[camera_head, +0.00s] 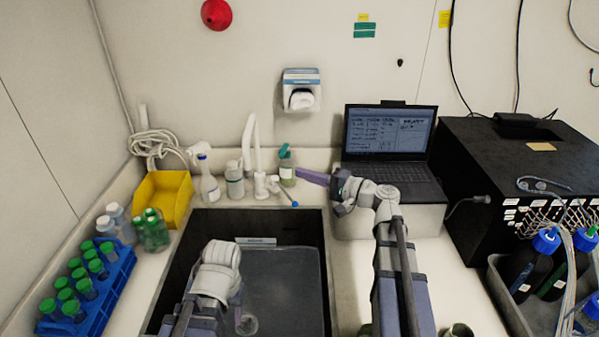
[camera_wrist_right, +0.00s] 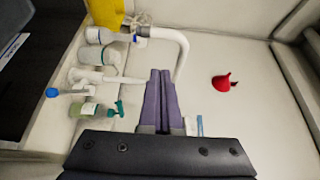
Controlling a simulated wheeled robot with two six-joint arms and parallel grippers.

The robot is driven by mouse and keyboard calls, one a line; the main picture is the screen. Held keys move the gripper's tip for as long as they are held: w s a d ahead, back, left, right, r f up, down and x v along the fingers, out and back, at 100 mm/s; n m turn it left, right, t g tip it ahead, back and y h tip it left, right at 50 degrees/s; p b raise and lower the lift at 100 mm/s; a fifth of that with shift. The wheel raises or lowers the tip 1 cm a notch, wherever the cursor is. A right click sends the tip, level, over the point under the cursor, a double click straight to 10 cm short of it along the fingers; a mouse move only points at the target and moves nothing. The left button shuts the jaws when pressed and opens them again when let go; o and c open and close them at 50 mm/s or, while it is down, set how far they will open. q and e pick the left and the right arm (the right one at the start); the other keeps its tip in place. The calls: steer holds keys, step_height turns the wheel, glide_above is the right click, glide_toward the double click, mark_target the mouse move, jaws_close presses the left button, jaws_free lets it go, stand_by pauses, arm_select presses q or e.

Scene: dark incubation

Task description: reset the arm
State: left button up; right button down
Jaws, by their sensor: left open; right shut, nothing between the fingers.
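My right arm (camera_head: 400,265) reaches up over the counter on the right of the sink. My right gripper (camera_head: 303,173) points left, in front of the laptop's left side and close to the green-capped bottle by the tap. In the right wrist view its purple fingers (camera_wrist_right: 160,78) lie together with nothing between them. My left arm (camera_head: 215,270) is bent over the sink, with its wrist low in the head view. My left gripper (camera_head: 239,308) points down into the sink, largely hidden by its own wrist; it is open and I see nothing held.
A laptop (camera_head: 390,133) stands behind my right arm. Bottles and a white tap (camera_head: 254,150) line the sink's (camera_head: 317,232) back edge. A blue rack (camera_head: 95,305) of green-capped tubes and a yellow bin (camera_head: 163,197) stand left. A black box (camera_head: 475,165) stands right.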

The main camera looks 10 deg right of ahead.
steer(key=s+a+f+n+g+h, duration=0.2)
steer(key=s+a+f+n+g, duration=0.2)
steer(key=s+a+f+g, duration=0.25)
steer(key=s+a+f+n+g+h, duration=0.25)
steer(key=s+a+f, duration=0.25)
steer(key=a+f, duration=0.4)
steer(key=s+d+f+n+g+h, duration=0.2)
steer(key=s+f+n+h, duration=0.4)
steer(key=s+h, duration=0.4)
steer(key=shift+s+f+g, duration=0.2)
steer(key=shift+s+g, duration=0.4)
steer(key=shift+g, duration=0.1)
steer(key=shift+s, duration=0.1)
